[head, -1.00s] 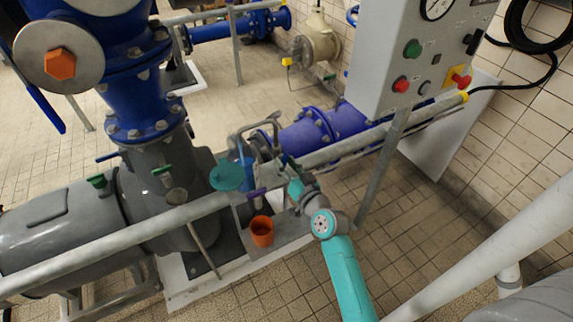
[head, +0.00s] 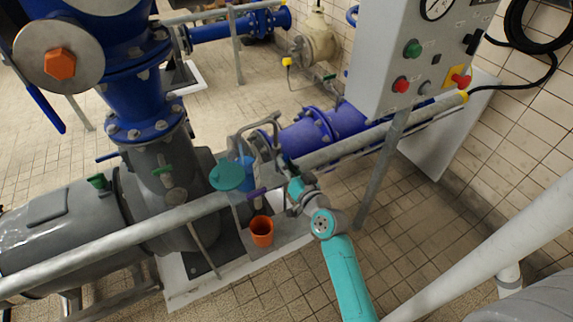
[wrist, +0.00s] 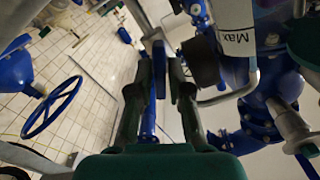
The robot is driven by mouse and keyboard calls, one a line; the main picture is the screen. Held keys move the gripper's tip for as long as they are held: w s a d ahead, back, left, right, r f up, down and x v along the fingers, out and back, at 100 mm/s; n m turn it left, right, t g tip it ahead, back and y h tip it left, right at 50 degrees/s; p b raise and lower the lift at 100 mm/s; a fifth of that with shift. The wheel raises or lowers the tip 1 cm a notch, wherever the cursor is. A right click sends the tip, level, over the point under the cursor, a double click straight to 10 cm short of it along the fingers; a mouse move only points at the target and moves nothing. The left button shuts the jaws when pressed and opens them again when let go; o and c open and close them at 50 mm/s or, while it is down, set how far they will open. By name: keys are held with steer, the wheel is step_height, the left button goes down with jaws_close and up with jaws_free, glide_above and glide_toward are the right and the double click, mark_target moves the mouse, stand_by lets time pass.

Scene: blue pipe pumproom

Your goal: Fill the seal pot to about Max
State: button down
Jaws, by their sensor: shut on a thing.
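My gripper (head: 283,190) is beside the pump skid, in the middle of the head view. A pale surface marked "Max" (wrist: 238,40) stands at the upper right in the wrist view and appears to be the seal pot. Its liquid level cannot be made out. A teal round funnel or lid (head: 227,176) is left of the handle.
An orange cup (head: 261,231) stands on the skid below the handle. A grey rail (head: 110,237) crosses in front of the pump. The control box (head: 415,60) stands on a post (head: 380,175) at the right. A blue handwheel (wrist: 50,108) shows in the wrist view.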

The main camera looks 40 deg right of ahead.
steer(key=m, duration=1.2)
stand_by(0.6)
steer(key=c, duration=1.2)
jaws_free()
steer(key=v, duration=1.2)
steer(key=shift+d, duration=0.1)
